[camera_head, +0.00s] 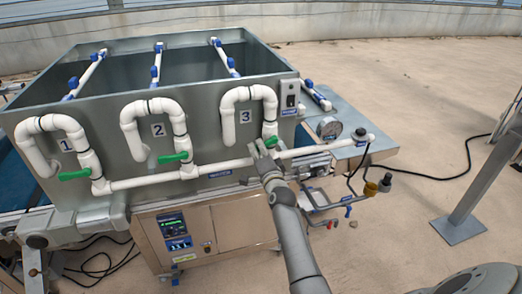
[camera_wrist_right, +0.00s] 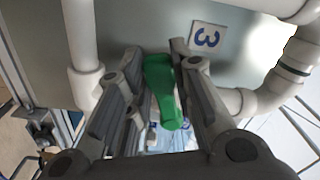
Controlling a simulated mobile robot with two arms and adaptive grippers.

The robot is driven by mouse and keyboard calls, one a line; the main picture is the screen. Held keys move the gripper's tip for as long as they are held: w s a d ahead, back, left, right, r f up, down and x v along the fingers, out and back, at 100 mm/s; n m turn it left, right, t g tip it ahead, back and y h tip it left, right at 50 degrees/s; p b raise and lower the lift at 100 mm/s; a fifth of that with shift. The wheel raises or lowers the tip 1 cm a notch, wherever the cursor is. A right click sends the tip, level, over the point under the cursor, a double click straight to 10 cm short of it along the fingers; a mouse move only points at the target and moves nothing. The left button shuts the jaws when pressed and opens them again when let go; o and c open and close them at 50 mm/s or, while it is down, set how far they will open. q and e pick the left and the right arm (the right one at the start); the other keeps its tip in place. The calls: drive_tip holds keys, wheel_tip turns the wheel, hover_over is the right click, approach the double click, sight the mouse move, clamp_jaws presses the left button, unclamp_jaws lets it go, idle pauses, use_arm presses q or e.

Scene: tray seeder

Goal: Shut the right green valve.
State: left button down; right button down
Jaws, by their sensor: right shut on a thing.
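The right green valve (camera_head: 271,141) is on the white pipe below the number 3 loop, on the front of the grey tank. My right gripper (camera_head: 259,148) is at this valve and partly covers it in the head view. In the right wrist view the green handle (camera_wrist_right: 162,88) lies lengthwise between the two fingers of my right gripper (camera_wrist_right: 160,100), which is shut on it. Two more green valves, the middle one (camera_head: 173,157) and the left one (camera_head: 75,175), have handles lying roughly level, pointing left. My left gripper is not in view.
White pipe loops stand out from the tank (camera_head: 105,95) close around the valve. A control box (camera_head: 178,235) is below. A grey metal post (camera_head: 490,175) stands at the right, with open floor between.

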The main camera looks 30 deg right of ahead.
drive_tip(key=shift+a+r+m+p, duration=0.1)
drive_tip(key=shift+r+m+p, duration=0.45)
drive_tip(key=shift+m, duration=0.5)
drive_tip(key=shift+a+r+m+p, duration=0.1)
drive_tip(key=shift+r+m+p, duration=0.4)
drive_tip(key=shift+m, duration=0.55)
drive_tip(key=c, duration=1.3)
unclamp_jaws()
drive_tip(key=shift+r, duration=0.1)
drive_tip(key=shift+o, duration=0.2)
drive_tip(key=v, duration=0.7)
drive_tip(key=shift+s, duration=0.25)
